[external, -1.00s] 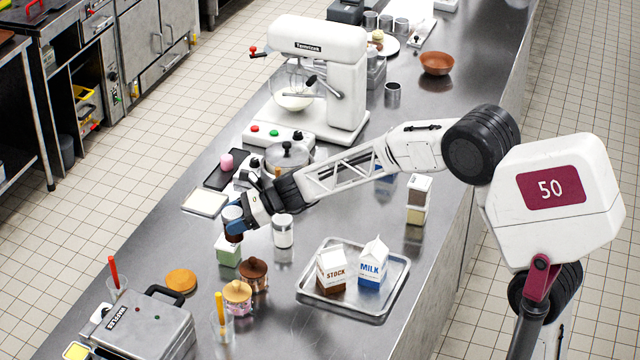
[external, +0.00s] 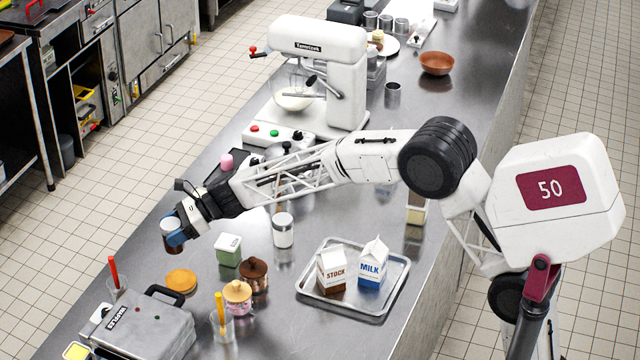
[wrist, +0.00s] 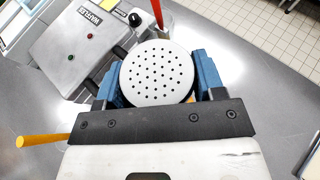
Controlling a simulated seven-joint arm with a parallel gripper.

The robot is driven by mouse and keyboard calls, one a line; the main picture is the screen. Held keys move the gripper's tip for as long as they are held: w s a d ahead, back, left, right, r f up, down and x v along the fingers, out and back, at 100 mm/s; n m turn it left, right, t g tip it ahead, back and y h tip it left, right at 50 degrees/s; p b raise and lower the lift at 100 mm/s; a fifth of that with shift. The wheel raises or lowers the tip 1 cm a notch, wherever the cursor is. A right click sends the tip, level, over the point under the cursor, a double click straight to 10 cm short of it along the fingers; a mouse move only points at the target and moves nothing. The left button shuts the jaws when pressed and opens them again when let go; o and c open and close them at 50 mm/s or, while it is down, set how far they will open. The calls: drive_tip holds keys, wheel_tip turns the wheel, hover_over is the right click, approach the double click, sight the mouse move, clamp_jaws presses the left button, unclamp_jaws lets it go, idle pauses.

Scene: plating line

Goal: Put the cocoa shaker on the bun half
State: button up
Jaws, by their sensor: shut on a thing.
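My gripper (external: 175,237) is shut on the cocoa shaker (external: 170,225), a small brown jar with a pale lid, held above the counter. In the wrist view the shaker's round perforated lid (wrist: 157,73) sits between the two blue fingers of my gripper (wrist: 158,85). The bun half (external: 181,281) is a flat round orange-brown piece lying on the counter, below the held shaker in the external view and apart from it. In the wrist view the bun half is mostly hidden behind the shaker and gripper.
A waffle iron (external: 150,325) stands close to the bun half. A tray (external: 391,300) holds two cartons. A glass with a red stick (external: 114,275) stands at left.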

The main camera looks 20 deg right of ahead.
sight(175, 248)
drive_tip(key=shift+f, duration=3.1)
drive_tip(key=shift+f, duration=1.85)
drive_tip(key=shift+f, duration=0.2)
drive_tip(key=o, duration=1)
drive_tip(key=shift+r, duration=0.15)
drive_tip(key=v, duration=1.2)
